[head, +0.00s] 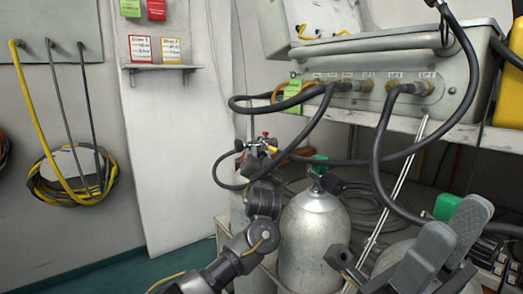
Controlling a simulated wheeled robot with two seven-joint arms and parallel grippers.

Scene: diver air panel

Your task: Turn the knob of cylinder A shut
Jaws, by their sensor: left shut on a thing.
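My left gripper (262,150) is at the valve on top of the leftmost cylinder (240,195), which is mostly hidden behind my arm. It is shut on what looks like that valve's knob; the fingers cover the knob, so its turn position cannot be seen. A small red part shows just above the fingers. A grey middle cylinder (313,240) stands upright to the right, with a green knob (319,163) at its valve. No letter is readable on the cylinders. My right gripper (446,248), with broad grey fingers apart, is empty at the lower right.
Black hoses hang from the grey air panel (400,88) and loop around my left gripper and the cylinders. Another green knob (446,207) shows behind my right gripper. A yellow hose coil (75,180) hangs on the left wall. Open floor (125,275) lies at lower left.

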